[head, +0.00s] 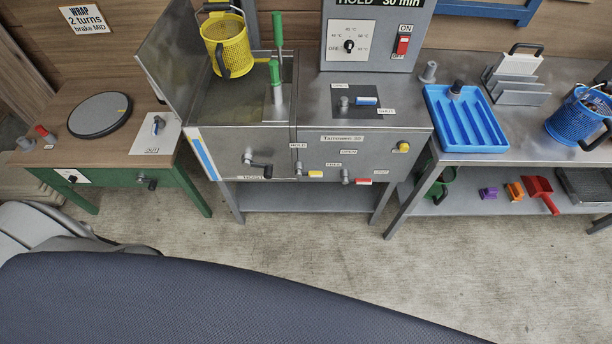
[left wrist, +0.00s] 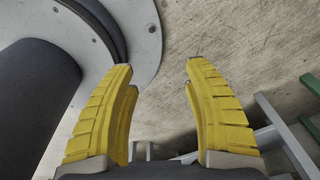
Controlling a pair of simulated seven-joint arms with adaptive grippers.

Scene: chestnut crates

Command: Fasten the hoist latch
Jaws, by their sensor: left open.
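A steel machine (head: 225,140) stands at the middle of the head view. A black-handled crank (head: 260,165) is on its front, with a small label below it that I cannot read surely. A yellow-handled lever (head: 315,173) points right, just right of the crank; a small label reading HOLD is above it. I cannot tell surely which part is the hoist latch. A yellow basket (head: 228,45) hangs above the machine beside a green lever (head: 279,30). My left gripper (left wrist: 160,66) is open and empty, with bare floor between its yellow fingers. My right gripper is not in view.
A red-handled lever (head: 357,181) is further right on the machine's front. A green-framed table (head: 125,165) stands left; a steel bench (head: 470,68) with a blue tray (head: 430,95) stands right. The concrete floor (head: 330,250) in front is clear.

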